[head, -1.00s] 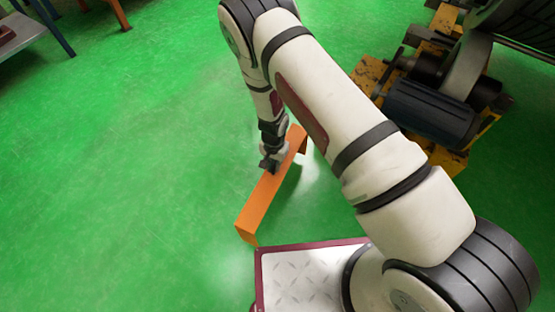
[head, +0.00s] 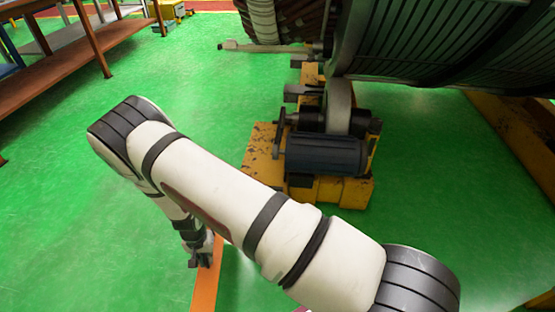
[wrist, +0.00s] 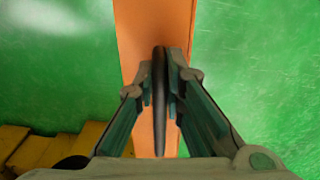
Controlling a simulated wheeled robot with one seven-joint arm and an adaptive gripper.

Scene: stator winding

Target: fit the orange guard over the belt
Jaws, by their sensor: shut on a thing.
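The orange guard (head: 205,288) is a long channel-shaped piece, partly cut off by the bottom edge of the head view. My gripper (head: 200,258) is at its upper face. In the wrist view my gripper (wrist: 161,88) is shut on a thin dark upright part, apparently a handle on the guard (wrist: 152,22). The drive unit has a dark ribbed motor (head: 325,155) and a pale wheel (head: 337,105) on a yellow base (head: 345,192). I cannot make out the belt clearly. The guard is apart from the unit, to its lower left.
A large dark ribbed cylinder (head: 440,45) hangs over the area behind the motor. Brown-topped benches (head: 70,60) stand at upper left. Yellow beams (head: 510,130) lie at right. Green floor (head: 90,220) is clear at left. Yellow structure (wrist: 45,150) shows at lower left in the wrist view.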

